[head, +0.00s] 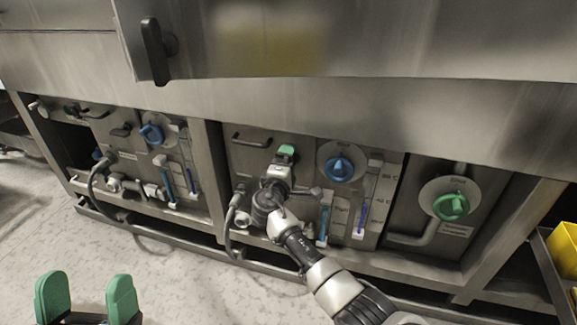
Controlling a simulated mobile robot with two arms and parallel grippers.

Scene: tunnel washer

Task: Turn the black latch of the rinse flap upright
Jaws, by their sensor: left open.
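A long black latch (157,50) is at the lower left corner of the steel flap (230,40) at the top. It hangs close to vertical, with its lower end tilted slightly to the right. No lettering is readable on this flap. My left gripper (87,304) is at the bottom left, with two green fingers apart and nothing between them. It is far below the latch. My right gripper (286,153) is in front of the middle lower panel, near its dark bar handle. Only a green fingertip part shows, and its jaw gap is hidden.
Below the flap are recessed panels with blue knobs (340,168), a green knob (451,206), hoses and gauge tubes. A smaller dark handle (122,130) is on the left panel. A yellow bin (563,255) stands at the right edge. The floor at lower left is clear.

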